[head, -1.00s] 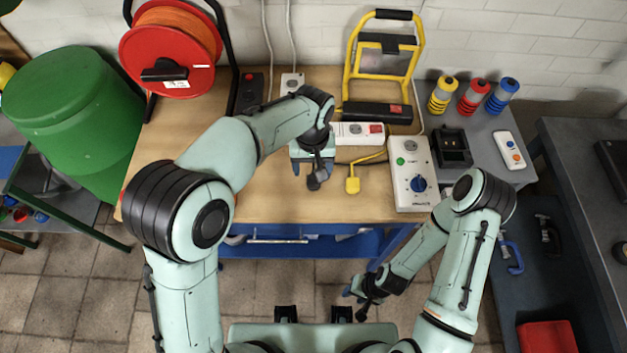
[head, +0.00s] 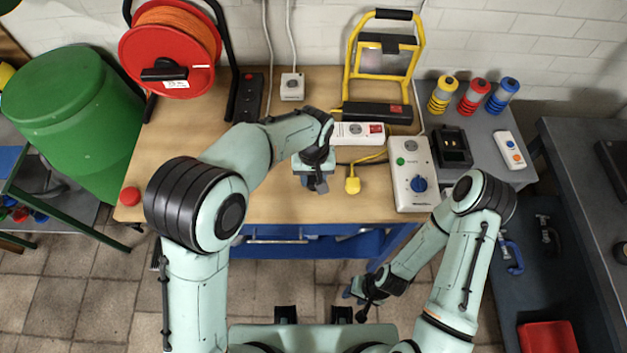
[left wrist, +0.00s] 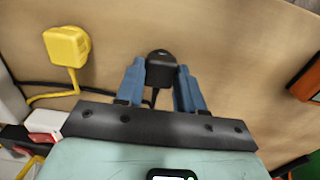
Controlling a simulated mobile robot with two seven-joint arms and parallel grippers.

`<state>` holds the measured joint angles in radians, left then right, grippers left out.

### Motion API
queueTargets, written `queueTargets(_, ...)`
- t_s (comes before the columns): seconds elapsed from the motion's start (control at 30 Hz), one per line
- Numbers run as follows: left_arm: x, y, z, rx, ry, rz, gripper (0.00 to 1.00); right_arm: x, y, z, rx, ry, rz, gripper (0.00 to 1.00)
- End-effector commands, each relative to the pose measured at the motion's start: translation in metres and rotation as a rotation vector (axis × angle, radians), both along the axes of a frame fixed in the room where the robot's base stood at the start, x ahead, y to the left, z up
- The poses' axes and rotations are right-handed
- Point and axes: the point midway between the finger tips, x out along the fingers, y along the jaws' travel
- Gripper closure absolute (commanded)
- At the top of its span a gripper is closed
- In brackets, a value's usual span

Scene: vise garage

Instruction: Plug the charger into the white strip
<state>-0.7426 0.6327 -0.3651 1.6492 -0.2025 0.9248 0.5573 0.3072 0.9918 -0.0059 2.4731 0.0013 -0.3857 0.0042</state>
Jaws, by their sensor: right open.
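The black charger (left wrist: 161,68) shows in the left wrist view, directly between the blue fingertips of my left gripper (left wrist: 161,78). The fingers stand on both sides of it with hardly any gap, but I cannot tell whether they grip it. In the head view my left gripper (head: 315,184) is low over the wooden bench, and its hand mostly hides the charger. The white strip (head: 351,130), with a red switch, lies just behind and to the right. My right gripper (head: 362,293) is open and empty in front of the bench, far from both.
A yellow plug (head: 352,185) lies close to the right of my left gripper, its cable behind. A grey-white box with a blue knob (head: 418,184) stands further right. The yellow work lamp (head: 378,112) is behind the strip.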

Motion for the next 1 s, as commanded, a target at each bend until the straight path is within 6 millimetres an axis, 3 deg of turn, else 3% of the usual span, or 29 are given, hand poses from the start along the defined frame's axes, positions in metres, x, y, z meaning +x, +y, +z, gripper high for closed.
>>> queueTargets(0.27, 0.0, 0.0, 0.002, -0.001, -0.001, 0.0, 0.89, 0.0, 0.0, 0.0, 0.0, 0.0, 0.0, 0.57)
queueTargets(0.43, 0.001, -0.001, 0.022, -0.003, -0.005, 0.0, 0.89, 0.002, 0.0, 0.003, 0.0, -0.002, 0.0, 0.57)
queueTargets(0.8, 0.002, -0.001, 0.125, -0.004, -0.008, 0.0, 0.89, 0.014, 0.0, 0.019, 0.0, -0.016, 0.0, 0.57)
queueTargets(1.0, 0.002, 0.0, 0.172, -0.002, -0.006, 0.0, 0.89, 0.023, 0.0, 0.029, 0.0, -0.026, 0.0, 0.57)
